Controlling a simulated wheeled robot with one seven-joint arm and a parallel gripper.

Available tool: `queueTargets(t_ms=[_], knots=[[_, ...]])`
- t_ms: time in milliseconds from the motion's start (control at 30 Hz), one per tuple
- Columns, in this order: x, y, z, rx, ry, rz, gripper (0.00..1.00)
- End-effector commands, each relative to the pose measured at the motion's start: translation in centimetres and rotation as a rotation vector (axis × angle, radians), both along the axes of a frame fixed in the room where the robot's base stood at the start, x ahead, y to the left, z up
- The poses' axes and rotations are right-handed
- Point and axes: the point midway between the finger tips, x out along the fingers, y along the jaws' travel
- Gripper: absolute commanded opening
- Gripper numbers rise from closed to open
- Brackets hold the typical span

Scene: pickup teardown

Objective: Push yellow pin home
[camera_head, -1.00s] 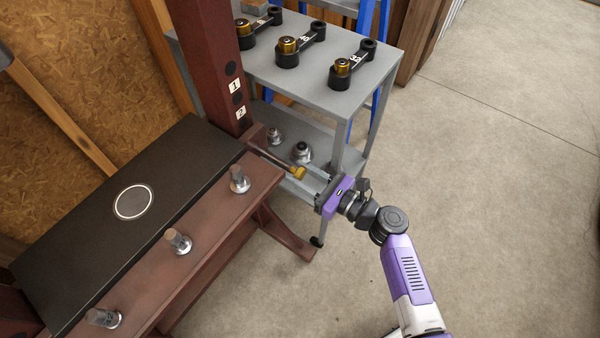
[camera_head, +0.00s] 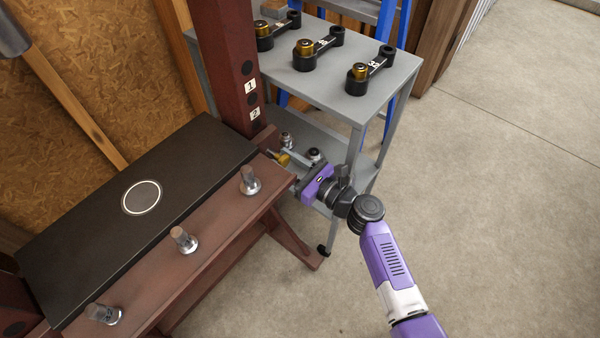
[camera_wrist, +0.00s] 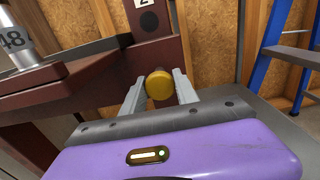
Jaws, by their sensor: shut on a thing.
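The yellow pin's round head (camera_wrist: 159,85) sits between the two fingers of my gripper (camera_wrist: 158,92) in the wrist view. It lies in front of the dark red upright (camera_wrist: 158,48), below the label 2. In the head view the yellow pin (camera_head: 282,160) is close against the foot of the red post (camera_head: 241,70), and my gripper (camera_head: 285,168) is around it from the right. The pin's shaft is hidden now. How far the head stands off the post is hard to tell.
Open concrete floor (camera_head: 480,230) is to the right.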

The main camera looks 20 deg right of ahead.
Motion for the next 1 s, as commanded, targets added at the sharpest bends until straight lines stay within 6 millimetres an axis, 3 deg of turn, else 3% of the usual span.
queueTargets(t_ms=[333,367,467,800,1000], knots=[[0.6,0.3,0.1,-0.003,-0.001,-0.002,0.0],[0.6,0.3,0.1,-0.003,-0.001,-0.002,0.38],[0.6,0.3,0.1,-0.003,-0.001,-0.001,0.57],[0.3,0.1,0.0,-0.001,0.0,-0.002,0.57],[-1.8,-1.0,0.1,-0.001,0.002,-0.004,0.57]])
